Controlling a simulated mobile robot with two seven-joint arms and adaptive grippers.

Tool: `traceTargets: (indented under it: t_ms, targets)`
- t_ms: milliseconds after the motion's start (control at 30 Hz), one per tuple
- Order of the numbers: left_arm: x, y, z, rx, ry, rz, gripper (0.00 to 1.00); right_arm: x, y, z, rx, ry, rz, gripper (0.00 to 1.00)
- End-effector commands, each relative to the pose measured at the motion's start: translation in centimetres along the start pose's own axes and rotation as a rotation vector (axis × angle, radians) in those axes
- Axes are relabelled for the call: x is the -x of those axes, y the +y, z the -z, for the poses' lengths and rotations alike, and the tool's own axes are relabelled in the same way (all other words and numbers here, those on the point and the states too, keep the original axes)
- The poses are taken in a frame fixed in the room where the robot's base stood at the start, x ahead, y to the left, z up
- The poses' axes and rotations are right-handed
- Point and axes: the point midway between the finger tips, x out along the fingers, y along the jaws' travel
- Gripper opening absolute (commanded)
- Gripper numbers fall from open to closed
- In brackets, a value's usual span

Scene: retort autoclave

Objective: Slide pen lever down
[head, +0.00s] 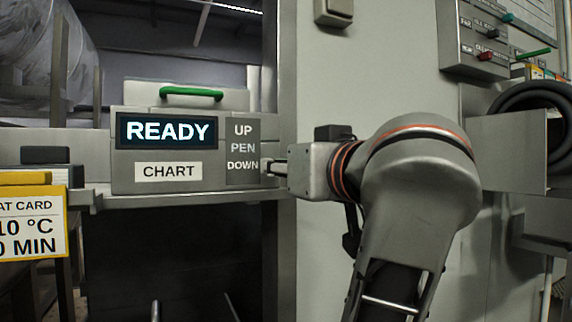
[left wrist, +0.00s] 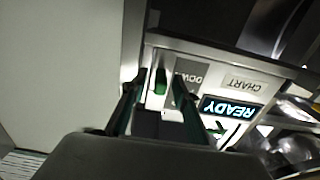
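The grey chart box (head: 195,185) has a lit READY display (head: 167,131) and a dark strip lettered UP, PEN, DOWN (head: 243,148). The left wrist view shows the box upside down, with a green pen lever (left wrist: 161,80) beside the word DOWN. My left gripper (left wrist: 152,88) is at the box's right side, by the lower end of the strip. Its two dark fingers are apart, with the lever between their tips in the picture. Whether either finger touches the lever cannot be told. In the head view the gripper (head: 272,167) hides the lever. My right gripper does not show.
A green handle (head: 191,92) stands on top of the box. A grey shelf (head: 180,198) runs beneath it. A yellow-edged card (head: 33,222) hangs at left. A pale wall panel (head: 360,60) and a switch box (head: 487,40) lie to the right.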

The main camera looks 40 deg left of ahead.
Motion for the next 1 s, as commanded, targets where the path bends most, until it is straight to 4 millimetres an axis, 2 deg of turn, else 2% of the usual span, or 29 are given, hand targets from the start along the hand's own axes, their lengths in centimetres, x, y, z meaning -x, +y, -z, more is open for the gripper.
traceTargets:
  t_ms: [267,700,833,1000]
  targets:
    - [0.1,-0.1,0.9,0.004,0.003,0.000,0.29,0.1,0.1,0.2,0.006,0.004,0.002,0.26]
    - [0.1,-0.1,8.1,0.004,0.002,0.000,0.29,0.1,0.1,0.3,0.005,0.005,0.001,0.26]
    - [0.1,-0.1,9.4,0.002,0.001,0.000,0.29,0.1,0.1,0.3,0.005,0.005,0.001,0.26]
    - [0.1,-0.1,10.1,0.000,0.001,0.000,0.29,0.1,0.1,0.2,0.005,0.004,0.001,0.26]
